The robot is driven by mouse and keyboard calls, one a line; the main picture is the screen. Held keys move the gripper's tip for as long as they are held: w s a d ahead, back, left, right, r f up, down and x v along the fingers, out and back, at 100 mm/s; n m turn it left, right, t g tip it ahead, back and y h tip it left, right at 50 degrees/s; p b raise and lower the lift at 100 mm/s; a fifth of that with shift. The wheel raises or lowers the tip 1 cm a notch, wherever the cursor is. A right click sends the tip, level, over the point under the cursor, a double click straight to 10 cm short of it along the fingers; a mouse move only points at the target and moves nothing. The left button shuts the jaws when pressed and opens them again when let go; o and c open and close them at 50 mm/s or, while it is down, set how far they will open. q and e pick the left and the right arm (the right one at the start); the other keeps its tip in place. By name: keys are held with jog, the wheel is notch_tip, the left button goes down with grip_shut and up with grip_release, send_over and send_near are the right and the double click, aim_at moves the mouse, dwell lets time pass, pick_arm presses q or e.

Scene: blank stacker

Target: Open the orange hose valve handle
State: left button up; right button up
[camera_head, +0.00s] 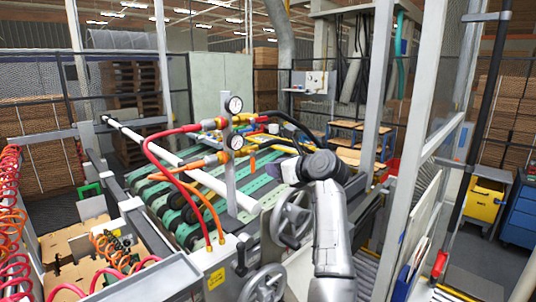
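An orange hose (195,188) curves up from the grey machine to an orange and brass valve fitting (222,157), mounted on a grey upright post below a round gauge (235,142). A small orange piece (252,163), perhaps the valve handle, stands upright just right of the post. My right gripper is out of view.
A red hose (152,143) runs to a higher valve fitting (213,124) with a second gauge (234,105). Handwheels (291,217) stand beside my arm. A metal post (376,90) rises at right.

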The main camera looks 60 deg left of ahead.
aim_at(254, 167)
pick_arm(q)
jog(key=shift+p+x, duration=1)
jog(key=shift+x, duration=3.25)
jog(key=shift+w+a+f+b, duration=0.15)
jog(key=shift+f+b, duration=0.1)
jog(key=shift+b, duration=0.15)
jog(key=w+r+n+t+y+b, duration=0.35)
jog(key=n+b, duration=0.75)
jog(key=n, duration=0.5)
jog(key=d+b, duration=0.3)
jog(key=d, duration=0.5)
jog(key=shift+s+d+r+b, duration=0.25)
jog(key=shift+s+b, duration=0.1)
jog(key=shift+s, duration=0.1)
